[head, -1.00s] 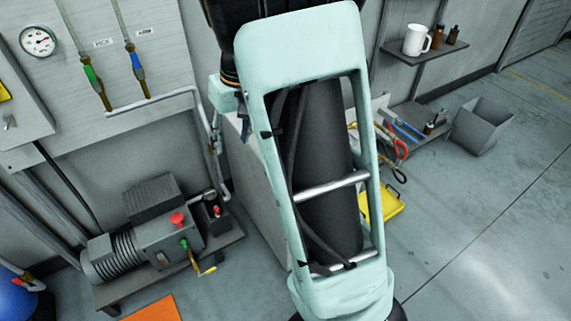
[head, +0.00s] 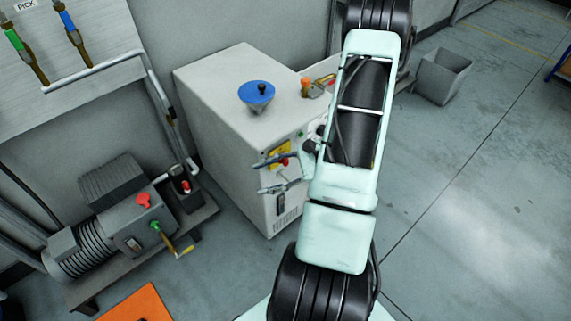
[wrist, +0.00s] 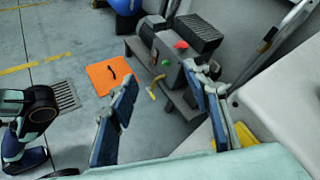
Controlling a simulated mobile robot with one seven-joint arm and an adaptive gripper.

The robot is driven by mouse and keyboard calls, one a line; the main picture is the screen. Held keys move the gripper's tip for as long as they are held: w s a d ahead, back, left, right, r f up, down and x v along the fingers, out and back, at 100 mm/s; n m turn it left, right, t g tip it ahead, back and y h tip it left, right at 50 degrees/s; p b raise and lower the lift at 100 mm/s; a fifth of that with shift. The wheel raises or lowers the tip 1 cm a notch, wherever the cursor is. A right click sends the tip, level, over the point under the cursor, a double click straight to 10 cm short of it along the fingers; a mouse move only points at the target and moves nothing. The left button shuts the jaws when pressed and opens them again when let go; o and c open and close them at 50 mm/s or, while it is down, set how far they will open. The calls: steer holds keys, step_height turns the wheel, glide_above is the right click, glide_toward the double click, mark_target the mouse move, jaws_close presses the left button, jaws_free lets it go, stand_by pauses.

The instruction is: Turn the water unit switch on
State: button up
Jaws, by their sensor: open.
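I cannot tell which part is the switch; my gripper hides some of the panel. My gripper (head: 262,174) is open and empty in front of this panel, pointing left. In the wrist view its two blue-padded fingers (wrist: 160,78) stand apart, with the cabinet's pale side (wrist: 282,100) to the right.
A grey motor unit (head: 130,228) with a red button stands on a low bench to the left. An orange mat (head: 138,303) lies on the floor near it. A wall board with pipes (head: 60,70) is upper left. A grey bin (head: 443,76) stands back right; the right floor is clear.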

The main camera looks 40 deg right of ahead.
steer(key=s+d+f+m+t+h+b, duration=0.2)
steer(key=d+f+m+t+h, duration=0.1)
steer(key=d+m+t+h, duration=0.4)
steer(key=s+d+f+m+t+h+b, duration=0.2)
steer(key=s+d+f+m+t, duration=0.15)
steer(key=d+m, duration=0.35)
steer(key=w+a+m+b, duration=0.1)
steer(key=w, duration=1)
steer(key=shift+w+a+r, duration=0.2)
steer(key=shift+w+a, duration=0.05)
steer(key=shift+a, duration=0.15)
steer(key=c, duration=1.1)
steer(key=shift+m, duration=0.3)
steer(key=shift+c, duration=0.2)
